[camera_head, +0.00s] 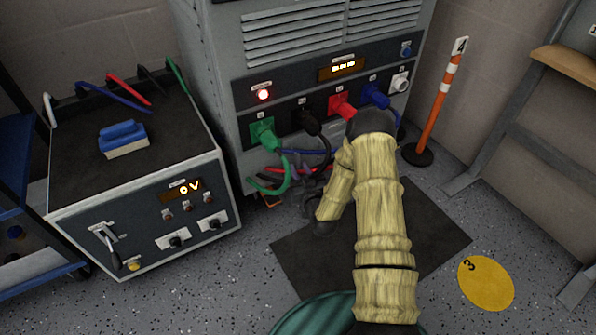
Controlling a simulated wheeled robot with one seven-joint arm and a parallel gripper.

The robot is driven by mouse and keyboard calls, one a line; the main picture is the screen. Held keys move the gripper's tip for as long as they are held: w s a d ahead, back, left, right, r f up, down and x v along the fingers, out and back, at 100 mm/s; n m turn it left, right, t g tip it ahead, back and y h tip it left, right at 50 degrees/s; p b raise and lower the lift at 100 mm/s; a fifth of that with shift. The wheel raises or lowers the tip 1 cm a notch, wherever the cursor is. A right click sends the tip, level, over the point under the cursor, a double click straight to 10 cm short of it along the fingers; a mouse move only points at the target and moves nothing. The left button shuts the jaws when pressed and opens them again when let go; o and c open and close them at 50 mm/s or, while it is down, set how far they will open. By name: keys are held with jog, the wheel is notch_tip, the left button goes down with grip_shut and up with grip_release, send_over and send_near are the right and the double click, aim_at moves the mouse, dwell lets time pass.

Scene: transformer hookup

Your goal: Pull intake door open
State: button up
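The large grey cabinet (222,82) stands at the back, with louvred vents above a dark connector panel (290,85). Green (262,132), black (307,120), red (341,105) and blue (375,94) plugs sit in the panel, with cables hanging below. I cannot make out a separate intake door; the cabinet's lower front is largely hidden by cables and my yellow-sleeved arm. My gripper (314,197) is low in front of the cabinet, dark and partly hidden behind the sleeve. Its fingers and any contact are unclear.
A control box (135,222) showing "0 V" stands left, with a blue-topped brush (123,138) on it. An orange post (439,100) stands right of the cabinet. A dark mat (428,222) and a yellow floor disc (486,283) lie in front. A blue shelf rack (22,215) is far left.

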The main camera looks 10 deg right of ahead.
jog(key=shift+w+a, duration=0.1)
jog(key=shift+w, duration=0.9)
grip_shut()
